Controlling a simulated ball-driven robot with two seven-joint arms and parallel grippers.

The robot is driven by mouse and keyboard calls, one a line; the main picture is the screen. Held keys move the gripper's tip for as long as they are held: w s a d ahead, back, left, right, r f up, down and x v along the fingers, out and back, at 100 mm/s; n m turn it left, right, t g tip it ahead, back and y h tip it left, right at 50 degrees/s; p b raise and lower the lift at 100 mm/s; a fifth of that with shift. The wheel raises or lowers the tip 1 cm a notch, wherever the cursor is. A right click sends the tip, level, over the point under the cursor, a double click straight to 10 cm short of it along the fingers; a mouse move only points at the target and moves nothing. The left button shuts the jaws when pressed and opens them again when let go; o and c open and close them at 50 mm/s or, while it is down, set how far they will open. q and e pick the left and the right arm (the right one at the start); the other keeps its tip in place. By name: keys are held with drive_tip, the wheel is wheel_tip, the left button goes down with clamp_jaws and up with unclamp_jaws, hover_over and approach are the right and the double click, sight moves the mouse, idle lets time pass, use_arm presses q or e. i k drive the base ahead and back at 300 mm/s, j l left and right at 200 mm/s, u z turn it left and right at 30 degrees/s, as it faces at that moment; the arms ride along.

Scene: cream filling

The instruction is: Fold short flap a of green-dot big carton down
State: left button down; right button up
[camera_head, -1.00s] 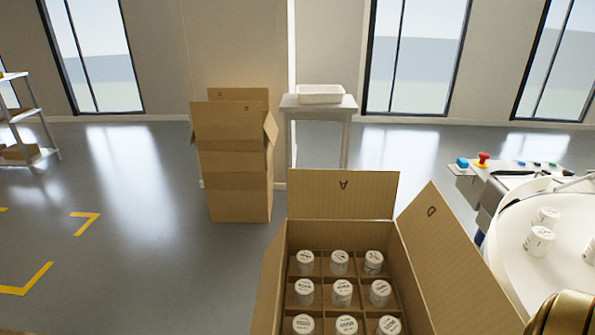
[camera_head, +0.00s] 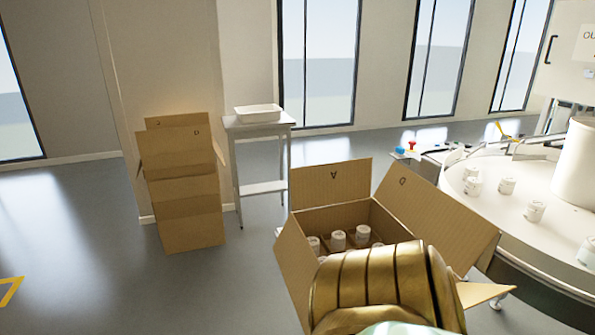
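The big carton (camera_head: 287,252) stands open in front of me, with white jars (camera_head: 338,239) inside in cardboard dividers. Flap A (camera_head: 331,184), a short flap at the far side, stands up. Flap D (camera_head: 437,212) leans outward to the right. Another flap points out at the lower right (camera_head: 487,293). No green dot shows on the visible sides. A gold arm link of mine (camera_head: 385,285) covers the near part of the carton and most of its jars. Neither gripper shows.
A round white table (camera_head: 478,212) with several jars stands at the right, close to flap D. The floor at left is clear.

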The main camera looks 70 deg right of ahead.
sight(314, 186)
drive_tip(key=i+j+z, duration=0.15)
drive_tip(key=i+z, duration=0.25)
drive_tip(key=i+j+z, duration=0.4)
drive_tip(key=i, duration=0.2)
drive_tip(key=i+l+z, duration=0.15)
drive_tip(key=i+z, duration=0.85)
drive_tip(key=z, duration=0.15)
drive_tip(key=i+j+z, duration=0.15)
drive_tip(key=i+z, duration=0.2)
